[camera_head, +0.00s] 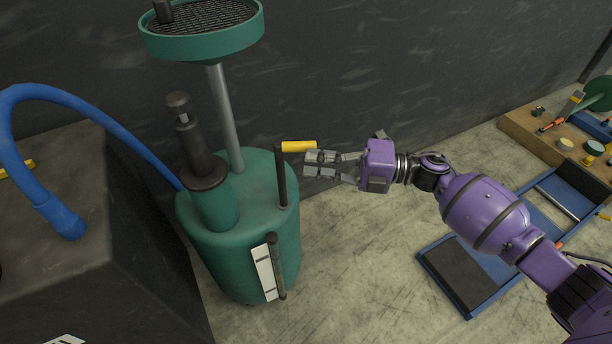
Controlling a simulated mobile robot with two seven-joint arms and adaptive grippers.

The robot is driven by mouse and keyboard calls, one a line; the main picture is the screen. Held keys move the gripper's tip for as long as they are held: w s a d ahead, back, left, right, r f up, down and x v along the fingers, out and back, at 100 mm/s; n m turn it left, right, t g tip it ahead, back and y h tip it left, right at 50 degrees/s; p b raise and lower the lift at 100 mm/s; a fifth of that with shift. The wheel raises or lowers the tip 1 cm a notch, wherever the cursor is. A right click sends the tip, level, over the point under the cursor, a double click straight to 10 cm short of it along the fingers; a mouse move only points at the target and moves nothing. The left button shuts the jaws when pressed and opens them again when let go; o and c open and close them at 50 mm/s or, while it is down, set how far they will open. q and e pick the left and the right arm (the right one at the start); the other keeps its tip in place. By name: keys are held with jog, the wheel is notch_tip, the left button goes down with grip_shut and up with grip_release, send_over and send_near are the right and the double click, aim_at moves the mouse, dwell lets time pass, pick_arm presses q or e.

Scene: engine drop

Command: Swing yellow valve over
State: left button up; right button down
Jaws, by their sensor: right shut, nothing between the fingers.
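The yellow valve handle (299,147) is a short bar on top of a dark upright pipe (282,178) at the right side of a green tank (250,225). The handle points right, roughly level. My right gripper (312,163) is shut and empty. Its fingertips are just below and in front of the handle in the picture, close to the pipe. I cannot tell whether they touch either one. My left gripper is not in view.
A green drain pan (205,38) stands on a grey post above the tank. A blue hose (90,100) arches from a dark box (120,210) at left. A blue frame (475,265) and a wooden board with tools (535,128) lie at right. Bare floor (360,270) lies between.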

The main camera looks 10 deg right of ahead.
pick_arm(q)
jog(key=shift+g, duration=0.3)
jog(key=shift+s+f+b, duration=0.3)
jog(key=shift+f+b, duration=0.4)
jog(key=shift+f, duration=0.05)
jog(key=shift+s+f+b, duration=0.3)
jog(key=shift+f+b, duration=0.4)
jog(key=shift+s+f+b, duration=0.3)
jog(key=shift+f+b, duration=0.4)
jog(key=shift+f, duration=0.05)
pick_arm(e)
jog(key=shift+w+d+n+g+y, duration=0.2)
jog(key=shift+w+d+n+g, duration=0.3)
jog(key=shift+w, duration=0.35)
jog(key=shift+w+d+n+g+y, duration=0.25)
jog(key=shift+w+d+g, duration=0.25)
jog(key=shift+w+g, duration=0.25)
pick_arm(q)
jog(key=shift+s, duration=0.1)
pick_arm(e)
jog(key=shift+w, duration=0.1)
